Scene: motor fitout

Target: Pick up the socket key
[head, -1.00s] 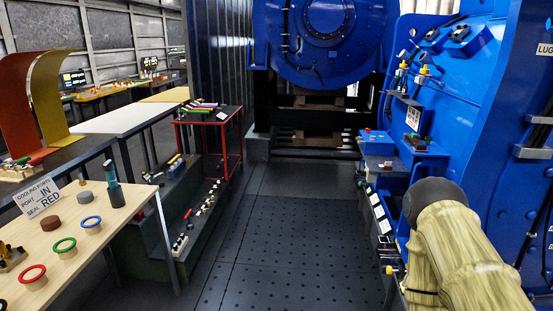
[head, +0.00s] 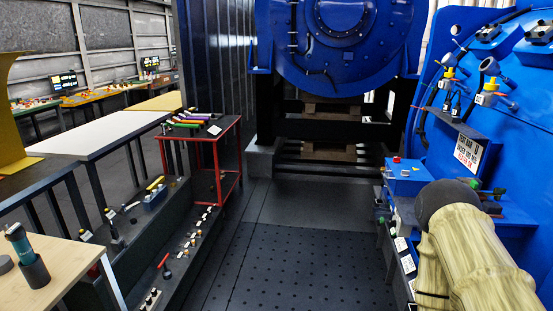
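I cannot tell for sure which object is the socket key; the tools are small at this distance. A tool with a red handle (head: 164,261) lies on the low dark step at the left. Several tools with coloured handles (head: 193,121) lie on top of the red-framed cart (head: 229,130). More small tools (head: 117,222) lie on the dark bench at the left. Part of my arm shows at the lower right, but my gripper is out of the picture.
A wooden table (head: 62,284) with a teal-and-dark cylinder (head: 25,258) is at the lower left. A white-topped table (head: 105,133) stands behind. The blue machine panel (head: 513,95) and a small blue box (head: 407,178) flank the right. The dark floor (head: 270,255) between is clear.

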